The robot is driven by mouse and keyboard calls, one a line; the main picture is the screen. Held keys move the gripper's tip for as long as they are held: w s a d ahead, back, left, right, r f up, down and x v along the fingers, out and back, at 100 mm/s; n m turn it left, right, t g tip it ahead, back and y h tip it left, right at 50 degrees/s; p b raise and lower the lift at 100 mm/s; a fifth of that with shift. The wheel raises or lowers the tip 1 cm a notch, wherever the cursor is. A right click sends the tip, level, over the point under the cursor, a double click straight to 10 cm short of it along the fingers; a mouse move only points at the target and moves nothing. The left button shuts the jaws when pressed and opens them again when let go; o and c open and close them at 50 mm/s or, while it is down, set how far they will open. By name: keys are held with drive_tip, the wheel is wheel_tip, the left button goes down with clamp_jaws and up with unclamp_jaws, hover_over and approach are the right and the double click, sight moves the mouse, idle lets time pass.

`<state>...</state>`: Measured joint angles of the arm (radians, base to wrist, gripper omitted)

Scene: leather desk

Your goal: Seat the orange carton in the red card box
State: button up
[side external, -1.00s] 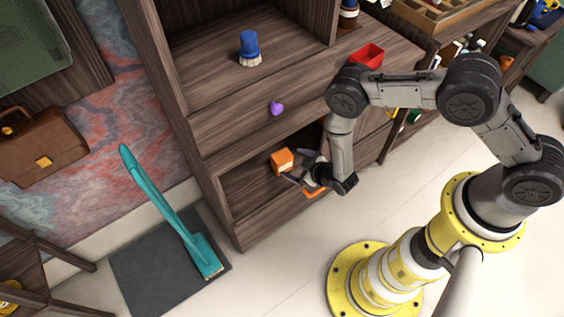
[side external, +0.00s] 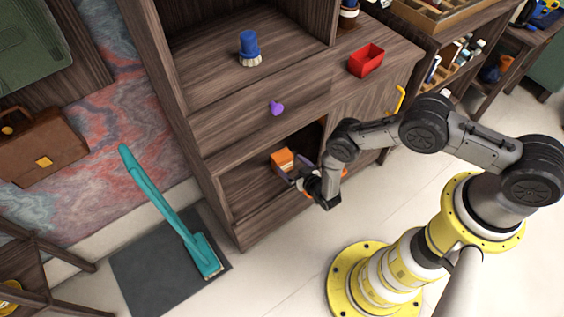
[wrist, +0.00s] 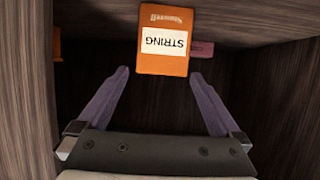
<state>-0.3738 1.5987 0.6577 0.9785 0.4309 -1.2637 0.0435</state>
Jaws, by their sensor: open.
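The orange carton (side external: 283,159) sits inside the open lower compartment of the wooden desk. In the wrist view the orange carton (wrist: 165,41) shows a white label reading STRING, upside down, just beyond the fingertips. My gripper (side external: 291,178) reaches into the compartment opening. In the wrist view my gripper (wrist: 161,78) has its two purple fingers spread, with nothing between them; the carton lies ahead of them. The red card box (side external: 366,61) stands open-topped and looks empty on the desk top, above and right of the compartment.
Compartment walls (wrist: 28,90) flank my gripper closely. An orange item (wrist: 57,44) is at the left and a pink block (wrist: 202,49) is behind the carton. A blue brush (side external: 249,48) stands on the desk. A purple knob (side external: 277,108) and a yellow handle (side external: 400,99) stick out.

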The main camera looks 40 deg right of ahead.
sight(285, 160)
drive_tip(key=shift+x, duration=3.1)
drive_tip(key=shift+a+r, duration=0.1)
drive_tip(key=shift+w, duration=0.1)
drive_tip(key=c, duration=1.2)
